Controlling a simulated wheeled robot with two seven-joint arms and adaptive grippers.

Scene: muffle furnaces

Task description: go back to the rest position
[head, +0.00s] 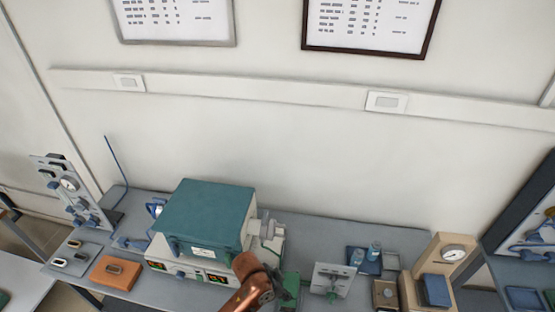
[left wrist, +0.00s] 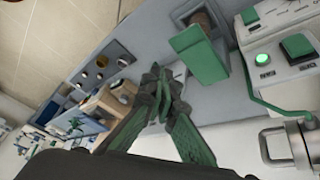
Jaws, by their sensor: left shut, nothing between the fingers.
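My left gripper (head: 284,290) is at the bottom middle of the head view, beside my copper-coloured arm link and in front of the bench's right half. In the left wrist view its green fingers (left wrist: 163,90) are closed together with nothing between them. The muffle furnace (head: 208,217), with a teal top and lit displays, stands just left of the gripper on the bench. Its pale panel with a lit green button (left wrist: 262,60) shows at the right of the left wrist view. My right gripper is not in view.
The grey bench (head: 160,291) holds an orange-brown block (head: 116,272) at left. Right of the gripper are a grey panel (head: 331,280), blue-capped bottles (head: 374,251) and a wooden gauge stand (head: 445,262). A green block (left wrist: 196,47) is near the fingers.

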